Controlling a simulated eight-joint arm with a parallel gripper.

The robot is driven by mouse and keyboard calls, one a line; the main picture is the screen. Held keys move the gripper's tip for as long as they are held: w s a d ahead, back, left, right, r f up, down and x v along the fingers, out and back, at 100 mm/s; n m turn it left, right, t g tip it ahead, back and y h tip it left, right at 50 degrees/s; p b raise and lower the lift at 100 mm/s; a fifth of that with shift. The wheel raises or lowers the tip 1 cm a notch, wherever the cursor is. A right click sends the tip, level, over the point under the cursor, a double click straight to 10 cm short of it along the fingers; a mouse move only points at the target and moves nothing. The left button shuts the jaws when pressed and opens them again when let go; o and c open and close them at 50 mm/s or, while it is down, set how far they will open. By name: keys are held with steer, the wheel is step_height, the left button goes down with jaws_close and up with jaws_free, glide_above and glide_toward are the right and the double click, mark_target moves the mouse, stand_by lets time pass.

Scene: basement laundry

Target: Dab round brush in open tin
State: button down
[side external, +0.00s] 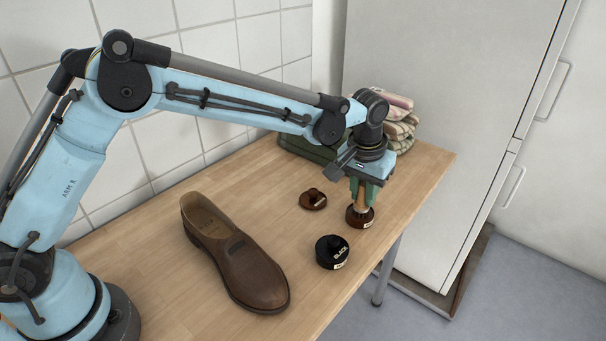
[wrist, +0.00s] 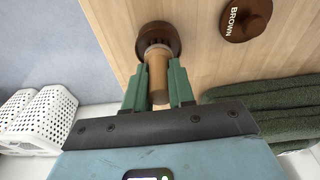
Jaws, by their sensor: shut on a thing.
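My gripper (side external: 362,194) is shut on the round brush, which has a tan handle (wrist: 158,78), and points down at the table's far right. The green fingers stand either side of the handle in the wrist view. The open brown tin (side external: 360,222) is directly under the brush.
A closed black tin (side external: 331,252) marked BLACK stands in front of the open tin. A brown shoe (side external: 234,256) lies on the wooden table (side external: 135,250). Folded cloths (side external: 400,124) and a dark green item (side external: 305,148) are behind. White baskets (wrist: 38,120) show beyond the table.

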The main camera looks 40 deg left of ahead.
steer(key=shift+r, duration=3.5)
